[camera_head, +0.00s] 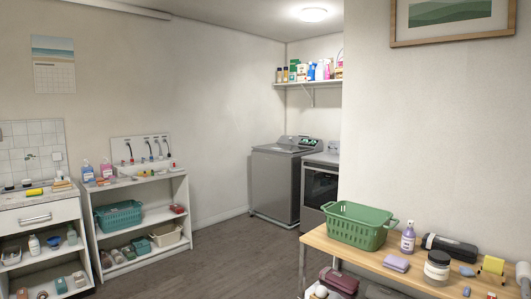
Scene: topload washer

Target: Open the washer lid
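The topload washer (272,185) is a grey box-shaped machine in the far corner of the room, against the back wall. Its lid (283,150) looks flat and shut on top. A dark control panel (306,142) runs along the rear right of its top. The washer is small in this view, so the lid's edge and any handle are hard to make out. Neither of my grippers shows in the head view, and the washer stands well across the room.
A front-loading machine (320,184) stands right of the washer, partly hidden by a wall (430,130). A wooden table (345,250) with a green basket (355,225) occupies the right foreground. White shelves (85,225) line the left. The dark floor (225,250) between is clear.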

